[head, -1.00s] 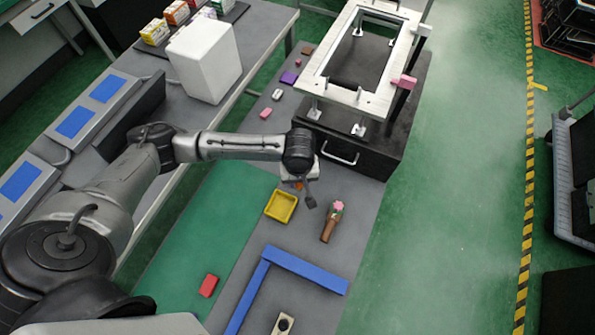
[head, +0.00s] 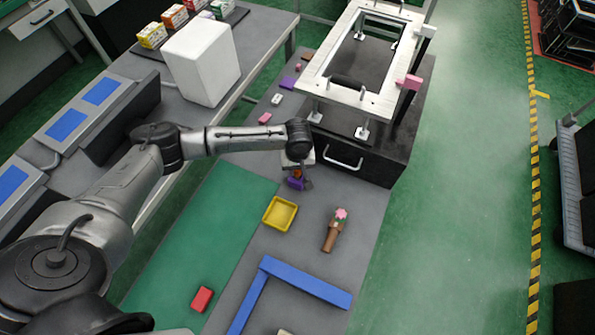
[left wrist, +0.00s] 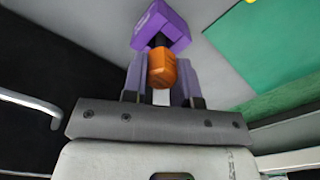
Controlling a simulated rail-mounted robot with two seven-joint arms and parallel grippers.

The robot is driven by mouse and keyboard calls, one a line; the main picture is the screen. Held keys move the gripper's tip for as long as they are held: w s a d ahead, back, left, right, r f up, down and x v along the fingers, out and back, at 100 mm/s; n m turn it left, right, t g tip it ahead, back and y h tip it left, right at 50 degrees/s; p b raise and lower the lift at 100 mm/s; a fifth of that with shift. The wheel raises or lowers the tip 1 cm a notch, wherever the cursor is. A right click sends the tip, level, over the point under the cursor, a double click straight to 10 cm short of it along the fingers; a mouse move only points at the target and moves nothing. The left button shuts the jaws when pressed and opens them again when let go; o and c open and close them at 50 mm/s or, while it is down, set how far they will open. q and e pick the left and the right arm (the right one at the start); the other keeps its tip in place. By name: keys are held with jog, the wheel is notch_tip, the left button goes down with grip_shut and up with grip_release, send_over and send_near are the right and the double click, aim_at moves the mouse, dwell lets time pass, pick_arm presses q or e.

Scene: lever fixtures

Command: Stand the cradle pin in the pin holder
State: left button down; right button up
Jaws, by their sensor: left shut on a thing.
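My left gripper (head: 304,185) is at the end of the arm, low over the grey table just in front of the black drawer box. It is shut on an orange piece with a dark part, which I take to be the cradle pin (left wrist: 162,68); it also shows in the head view (head: 298,174). A purple angular block (left wrist: 162,27) lies at the dark part's far end, and it shows by the fingers in the head view (head: 294,184). I cannot tell whether this block is the pin holder or part of what I hold. My right gripper is not in view.
A yellow tray (head: 267,215) and a brown piece with a pink top (head: 333,230) are near the gripper. A blue L-shaped bar (head: 305,283) and a red block (head: 202,299) lie nearer. The black drawer box (head: 348,160) with a white frame stands behind.

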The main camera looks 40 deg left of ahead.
pick_arm(q)
jog(key=shift+f, duration=0.85)
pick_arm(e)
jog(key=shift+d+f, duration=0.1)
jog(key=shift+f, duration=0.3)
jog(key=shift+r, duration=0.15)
pick_arm(q)
jog(key=c, duration=0.9)
grip_release()
